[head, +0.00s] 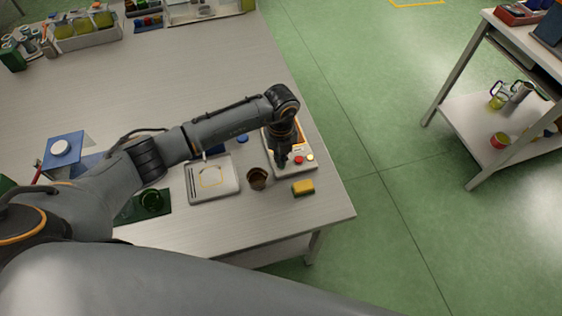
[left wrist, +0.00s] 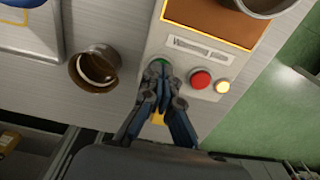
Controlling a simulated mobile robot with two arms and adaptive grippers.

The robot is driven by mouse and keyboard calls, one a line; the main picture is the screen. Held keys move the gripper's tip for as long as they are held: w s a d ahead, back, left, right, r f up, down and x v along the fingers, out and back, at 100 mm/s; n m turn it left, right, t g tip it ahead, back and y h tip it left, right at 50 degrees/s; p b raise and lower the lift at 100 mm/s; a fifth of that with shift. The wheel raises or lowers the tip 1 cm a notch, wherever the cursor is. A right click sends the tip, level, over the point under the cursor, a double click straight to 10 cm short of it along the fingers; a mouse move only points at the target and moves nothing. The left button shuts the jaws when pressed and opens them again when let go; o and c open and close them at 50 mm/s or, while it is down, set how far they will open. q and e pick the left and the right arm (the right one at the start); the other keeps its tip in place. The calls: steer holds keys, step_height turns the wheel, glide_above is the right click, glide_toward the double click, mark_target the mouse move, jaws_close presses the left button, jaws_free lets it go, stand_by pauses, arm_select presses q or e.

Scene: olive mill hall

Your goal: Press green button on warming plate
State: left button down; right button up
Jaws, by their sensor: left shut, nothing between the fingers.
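The warming plate (head: 296,172) sits near the right edge of the table. The left wrist view shows its labelled front panel (left wrist: 178,60) with a green button (left wrist: 157,65), a red button (left wrist: 200,79) and a lit yellowish lamp (left wrist: 222,87). My left gripper (head: 282,162) points down over the panel, shut and empty. In the left wrist view its fingertips (left wrist: 162,74) are at the green button and partly cover it; I cannot tell whether they touch it. The green button is hidden behind the gripper in the head view. My right gripper is not in view.
A brown cup (head: 257,178) stands just left of the plate, and a yellow sponge (head: 303,187) lies in front of it. The table's right edge is close to the plate.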

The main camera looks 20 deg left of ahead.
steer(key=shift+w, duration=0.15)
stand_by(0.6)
arm_select(q)
step_height(320, 180, up, 6)
steer(key=p, duration=0.4)
steer(key=shift+p, duration=0.35)
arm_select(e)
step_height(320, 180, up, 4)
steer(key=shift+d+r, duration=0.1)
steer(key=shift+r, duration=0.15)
